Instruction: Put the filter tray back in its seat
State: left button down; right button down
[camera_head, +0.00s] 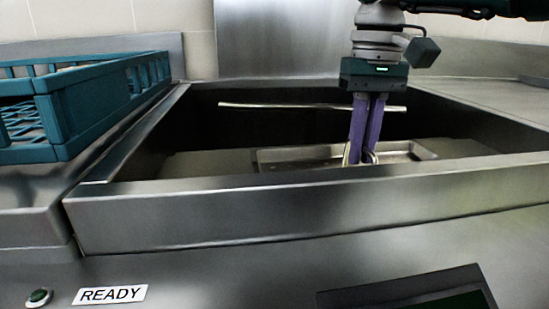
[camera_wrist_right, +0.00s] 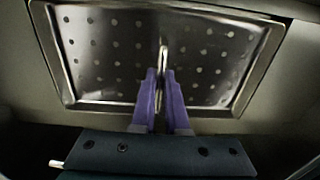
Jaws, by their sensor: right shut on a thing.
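The filter tray (camera_head: 410,152) is a shallow metal tray with a raised rim, low inside the sink-like steel basin. In the right wrist view the tray (camera_wrist_right: 110,55) shows rows of round holes and a thin upright handle (camera_wrist_right: 163,50) at its middle. My right gripper (camera_head: 364,158) points straight down into the basin, its purple fingers shut on the tray's handle. The fingers also show in the right wrist view (camera_wrist_right: 161,78). The basin's front wall hides the tray's near side, so I cannot tell whether it sits fully in its seat. My left gripper is not in view.
The steel basin's front rim (camera_head: 320,205) runs across in front of the tray. A thin light rod (camera_head: 290,105) shows along the back wall. A teal crate (camera_head: 85,110) stands on the left counter. A READY label (camera_head: 110,294) and green button (camera_head: 39,297) are at the front.

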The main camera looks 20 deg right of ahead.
jog(key=shift+f, duration=0.2)
jog(key=c, duration=0.9)
grip_release()
jog(key=shift+r+p, duration=0.25)
jog(key=shift+p, duration=0.05)
notch_tip(320, 180, up, 12)
jog(key=p, duration=0.3)
jog(key=shift+d+f, duration=0.1)
jog(key=shift+d, duration=0.05)
